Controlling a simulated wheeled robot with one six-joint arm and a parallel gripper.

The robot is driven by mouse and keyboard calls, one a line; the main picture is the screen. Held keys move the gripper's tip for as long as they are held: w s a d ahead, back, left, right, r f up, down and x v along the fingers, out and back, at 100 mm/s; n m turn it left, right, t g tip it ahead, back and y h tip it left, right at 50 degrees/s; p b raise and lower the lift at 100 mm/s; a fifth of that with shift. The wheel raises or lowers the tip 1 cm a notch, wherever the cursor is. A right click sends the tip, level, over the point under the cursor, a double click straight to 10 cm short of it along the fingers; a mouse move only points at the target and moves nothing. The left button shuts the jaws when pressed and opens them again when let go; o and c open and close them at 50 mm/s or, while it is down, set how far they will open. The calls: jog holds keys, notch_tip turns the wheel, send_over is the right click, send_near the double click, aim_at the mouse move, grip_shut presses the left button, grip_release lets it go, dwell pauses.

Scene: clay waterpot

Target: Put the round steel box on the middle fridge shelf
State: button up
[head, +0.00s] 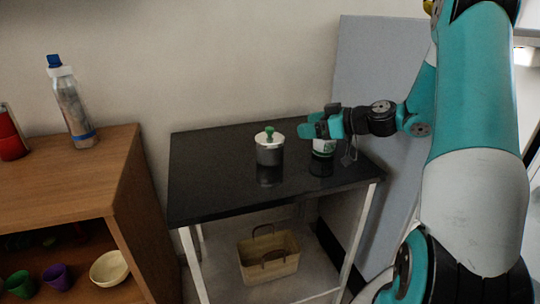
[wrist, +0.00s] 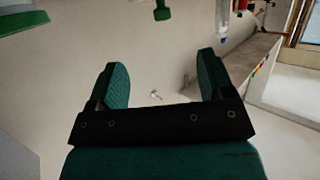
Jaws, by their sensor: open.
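A round grey steel box (head: 269,150) with a pale lid and a green knob stands upright on the black table (head: 215,185). Its green knob (wrist: 162,10) shows at the top edge of the wrist view, which looks upside down. My gripper (head: 312,126) points left above the table, to the right of the box and apart from it. In the wrist view my gripper (wrist: 162,65) is open, with nothing between its fingers. I cannot make out the fridge shelf in either view.
A white and green can (head: 323,147) stands close below my gripper. A wooden cabinet (head: 75,170) at the left carries a bottle (head: 72,105) and a red can (head: 10,135). A basket (head: 268,258) sits under the table. The table's front left is clear.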

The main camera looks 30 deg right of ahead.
jog(key=p, duration=0.1)
send_near(265, 135)
jog(key=w, duration=0.1)
jog(key=w+a, duration=0.1)
jog(key=w, duration=0.1)
jog(key=w+a, duration=0.1)
jog(key=shift+w+r, duration=0.15)
jog(key=p+x, duration=0.1)
jog(key=x, duration=0.3)
jog(key=shift+a, duration=0.2)
jog(key=shift+w+a+f, duration=0.2)
jog(key=shift+w+f, duration=0.05)
jog(key=shift+w, duration=0.2)
grip_shut()
